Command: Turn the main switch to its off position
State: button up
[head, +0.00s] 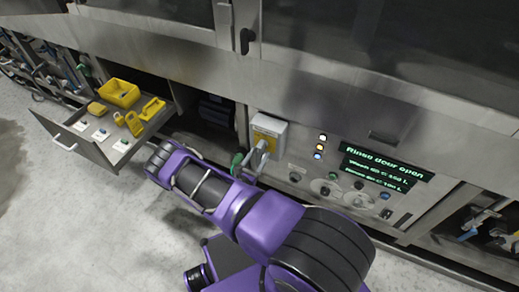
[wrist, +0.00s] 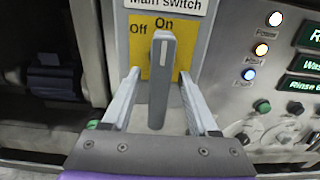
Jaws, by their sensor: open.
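The main switch has a grey handle (wrist: 158,85) on a yellow plate (wrist: 137,62) under a "Main switch" label. The handle stands upright with its white line toward "On"; "Off" is printed to the upper left. My gripper (wrist: 160,74) is open, with one finger on each side of the handle. Gaps show between the handle and both fingers, so it is not gripped. In the head view the switch box (head: 270,126) is on the machine front, with the fingers just in front of its lower part.
A panel right of the switch has lit lamps, knobs and a display (head: 385,165) reading "Rinse door open". At left, an open drawer (head: 88,146) sticks out, holding yellow items including a tray (head: 119,93). A dark opening lies between drawer and switch. The floor in front is clear.

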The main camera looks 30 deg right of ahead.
jog(key=shift+w+d, duration=0.15)
jog(key=shift+d, duration=0.1)
grip_shut()
dwell(1.4)
